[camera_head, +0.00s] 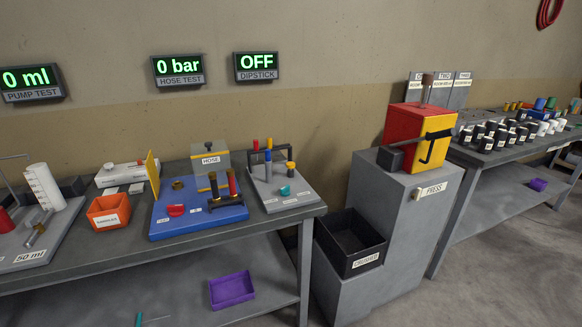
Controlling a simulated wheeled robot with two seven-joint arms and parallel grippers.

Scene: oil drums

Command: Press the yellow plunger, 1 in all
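Two small yellow-topped pegs stand on a grey board (262,199) on the left bench, under the dipstick display. One is a short dark post with a yellow cap (291,166). The other is a yellow tip (269,143) on a blue rod (268,156), beside a red-topped rod (256,145). I cannot tell which of them, if either, is the yellow plunger. A yellow upright plate (153,174) stands on the blue board (198,218) to the left. Neither of my grippers is in view.
An orange bin (110,211) and a pump set with a white cylinder (45,186) are at the left. A red and yellow press (419,137) stands on a grey cabinet, with a black bin (349,241) lower down. A purple tray (232,289) lies on the lower shelf.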

